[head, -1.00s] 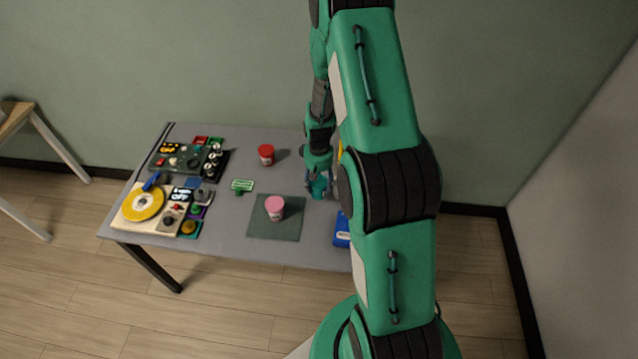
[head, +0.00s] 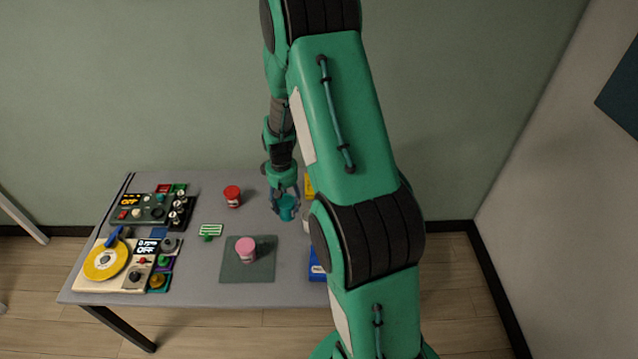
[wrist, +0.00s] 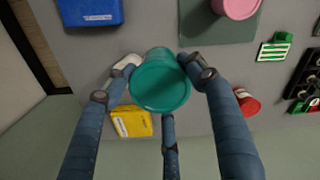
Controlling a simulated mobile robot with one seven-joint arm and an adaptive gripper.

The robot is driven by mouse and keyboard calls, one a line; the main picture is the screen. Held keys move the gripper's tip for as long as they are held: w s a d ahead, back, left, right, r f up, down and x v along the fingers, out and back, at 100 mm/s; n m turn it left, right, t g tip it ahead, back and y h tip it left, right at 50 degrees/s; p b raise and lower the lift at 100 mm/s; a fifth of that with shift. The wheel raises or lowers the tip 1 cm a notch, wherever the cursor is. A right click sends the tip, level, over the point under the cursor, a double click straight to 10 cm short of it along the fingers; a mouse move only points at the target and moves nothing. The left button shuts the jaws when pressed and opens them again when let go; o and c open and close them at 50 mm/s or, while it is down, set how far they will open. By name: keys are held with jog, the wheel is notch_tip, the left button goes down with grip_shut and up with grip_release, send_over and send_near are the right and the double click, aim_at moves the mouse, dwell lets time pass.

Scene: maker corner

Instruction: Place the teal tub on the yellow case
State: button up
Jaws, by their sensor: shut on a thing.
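The teal tub (wrist: 160,82) is held between the fingers of my gripper (wrist: 166,75), its round end facing the wrist camera. In the head view, my gripper (head: 285,205) is shut on the teal tub (head: 288,209) toward the back right of the table. I cannot tell how high the tub is above the table. The yellow case (wrist: 131,121) lies to the lower left of the tub in the wrist view, with a pale label. In the head view, only part of the yellow case (head: 309,187) shows beside my arm.
A blue case (head: 317,263) is partly hidden by my arm. A pink tub (head: 246,250) stands on a dark green mat (head: 262,271). A red tub (head: 233,196) stands behind. Electronics boards fill the table's left side. A white object (wrist: 126,63) is beside the teal tub.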

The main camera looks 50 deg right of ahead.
jog(key=s+d+n+p, duration=0.1)
jog(key=s+d, duration=0.1)
jog(key=d, duration=1.6)
notch_tip(320, 180, down, 5)
jog(key=shift+s+r, duration=0.15)
jog(key=shift+r, duration=0.05)
jog(key=w+d+f, duration=0.1)
jog(key=w+d, duration=0.9)
jog(key=w, duration=0.2)
jog(key=shift+w+f, duration=0.25)
jog(key=shift+w, duration=0.05)
jog(key=shift+a, duration=0.1)
jog(key=shift+f+p, duration=0.3)
jog(key=shift+f, duration=1.45)
jog(key=shift+f, duration=0.2)
jog(key=shift+c, duration=0.2)
